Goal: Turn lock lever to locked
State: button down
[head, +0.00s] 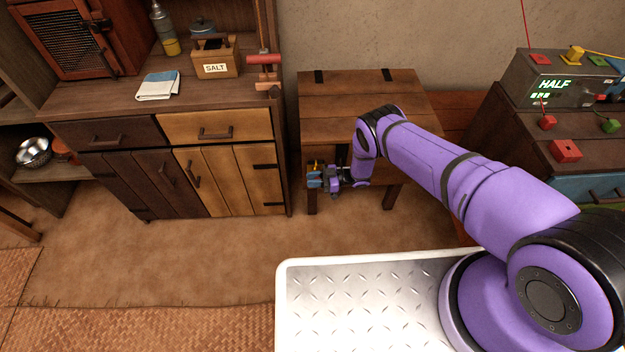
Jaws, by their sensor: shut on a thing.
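A wooden chest-like table (360,98) with a planked lid and two dark hinges stands against the back wall. My gripper (318,178) is at the left part of its front, below the lid. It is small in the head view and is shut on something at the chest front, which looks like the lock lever. A yellow bit (317,165) and blue parts show right at the fingertips. The fingers and my wrist hide most of the lever, and I cannot tell its angle.
A cabinet (180,165) with drawers and doors stands close left of the chest. A salt box (214,60) and folded cloth (158,86) lie on its top. On the right, a device reading HALF (545,78) stands on a dark bench. The floor (180,250) in front is clear.

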jog(key=c, duration=0.9)
grip_release()
jog(key=shift+c, duration=0.2)
jog(key=shift+d, duration=0.1)
jog(key=d, duration=1)
jog(key=shift+w+d, duration=0.15)
jog(key=shift+d, duration=0.2)
